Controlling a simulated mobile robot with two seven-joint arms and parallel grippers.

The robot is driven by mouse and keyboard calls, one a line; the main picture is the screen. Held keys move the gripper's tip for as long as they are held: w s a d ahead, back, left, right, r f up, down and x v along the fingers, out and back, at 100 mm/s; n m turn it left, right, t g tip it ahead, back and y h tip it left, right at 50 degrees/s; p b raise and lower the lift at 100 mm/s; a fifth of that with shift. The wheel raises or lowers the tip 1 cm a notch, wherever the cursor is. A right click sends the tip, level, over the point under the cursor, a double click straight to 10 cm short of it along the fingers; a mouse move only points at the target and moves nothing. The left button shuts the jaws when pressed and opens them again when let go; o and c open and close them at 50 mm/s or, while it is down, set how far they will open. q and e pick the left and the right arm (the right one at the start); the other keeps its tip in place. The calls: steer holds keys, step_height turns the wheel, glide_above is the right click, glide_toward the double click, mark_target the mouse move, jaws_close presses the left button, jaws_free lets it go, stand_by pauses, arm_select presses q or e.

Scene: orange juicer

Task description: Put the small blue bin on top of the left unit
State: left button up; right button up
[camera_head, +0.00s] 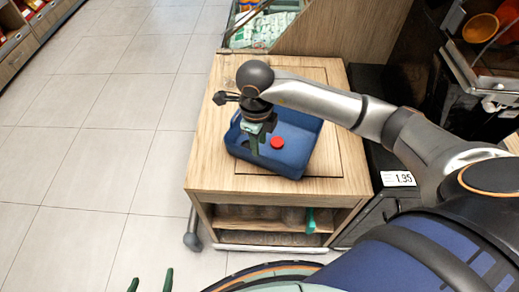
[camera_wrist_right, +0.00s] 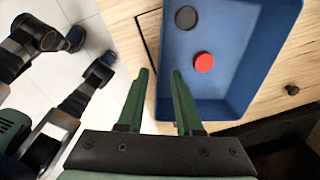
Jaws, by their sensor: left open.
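The small blue bin (camera_head: 300,163) sits on top of a wooden unit (camera_head: 205,165) in the head view. A red round cap (camera_head: 277,142) lies inside it. My right gripper (camera_head: 256,140) is over the left part of the bin, pointing down. In the right wrist view its green fingers (camera_wrist_right: 160,74) are apart, with the left wall of the bin (camera_wrist_right: 262,30) between them in the picture. I cannot tell how deep they reach. My left gripper (camera_head: 151,277) shows only its green fingertips at the bottom left, apart and empty, over the floor.
A dark disc (camera_wrist_right: 186,18) lies in the bin near the red cap. A dark unit with a price label (camera_head: 398,179) stands right of the wooden unit. A produce case (camera_head: 262,28) stands behind. The tiled floor (camera_head: 90,130) at left is clear.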

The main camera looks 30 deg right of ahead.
step_height(320, 180, up, 6)
steer(key=shift+s+a+r, duration=0.15)
steer(key=shift+a+r, duration=0.05)
